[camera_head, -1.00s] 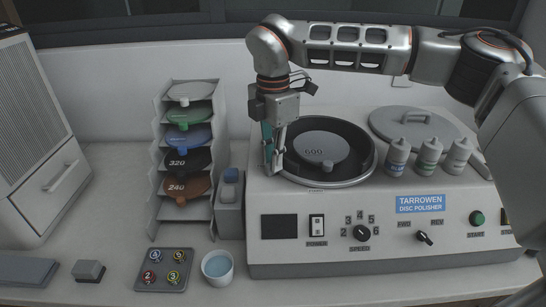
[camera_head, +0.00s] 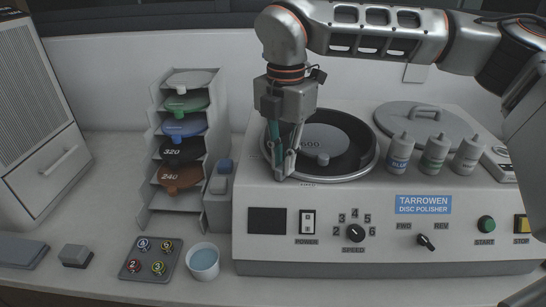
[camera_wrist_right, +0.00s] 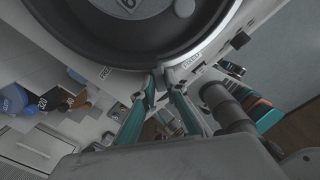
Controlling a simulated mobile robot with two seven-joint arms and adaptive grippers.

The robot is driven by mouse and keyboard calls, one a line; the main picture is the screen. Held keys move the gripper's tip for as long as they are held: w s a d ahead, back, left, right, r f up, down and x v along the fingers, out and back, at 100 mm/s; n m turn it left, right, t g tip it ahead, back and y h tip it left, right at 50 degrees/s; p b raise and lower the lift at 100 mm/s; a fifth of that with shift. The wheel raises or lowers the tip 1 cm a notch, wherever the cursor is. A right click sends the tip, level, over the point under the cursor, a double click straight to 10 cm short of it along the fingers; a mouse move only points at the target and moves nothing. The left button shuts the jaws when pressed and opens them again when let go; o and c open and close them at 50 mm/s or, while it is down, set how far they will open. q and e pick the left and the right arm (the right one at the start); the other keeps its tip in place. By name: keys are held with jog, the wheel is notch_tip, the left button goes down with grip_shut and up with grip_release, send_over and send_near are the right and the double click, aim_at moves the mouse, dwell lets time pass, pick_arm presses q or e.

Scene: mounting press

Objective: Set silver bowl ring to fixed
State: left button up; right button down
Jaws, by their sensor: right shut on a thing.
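The silver bowl ring (camera_head: 345,178) runs around the dark bowl of the disc polisher (camera_head: 290,262). My right gripper (camera_head: 283,172) points down at the ring's front left edge. In the right wrist view its fingertips (camera_wrist_right: 160,82) are close together at the outer edge of the ring (camera_wrist_right: 215,42), shut on what seems to be a small ring tab, mostly hidden between them. A small label, apparently FIXED (camera_head: 307,185), is on the housing just right of the gripper. Another small label (camera_wrist_right: 107,71) shows on the other side of the fingers in the wrist view. My left gripper is out of view.
A grey disc marked 600 (camera_head: 325,146) lies in the bowl. A lid (camera_head: 425,116) and several bottles (camera_head: 435,155) stand to the right. The disc rack (camera_head: 150,200), a cup (camera_head: 203,262) and a tray of samples (camera_head: 140,277) are at left. Knobs and switches line the front panel.

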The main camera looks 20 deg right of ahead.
aim_at(288, 179)
jog(key=shift+s+d+n, duration=0.3)
jog(key=shift+s+n, duration=0.1)
jog(key=shift+n, duration=0.1)
jog(key=c, duration=2.2)
grip_release()
jog(key=shift+o, duration=0.8)
jog(key=shift+s+d, duration=0.1)
jog(key=shift+r, duration=0.15)
notch_tip(288, 179, up, 12)
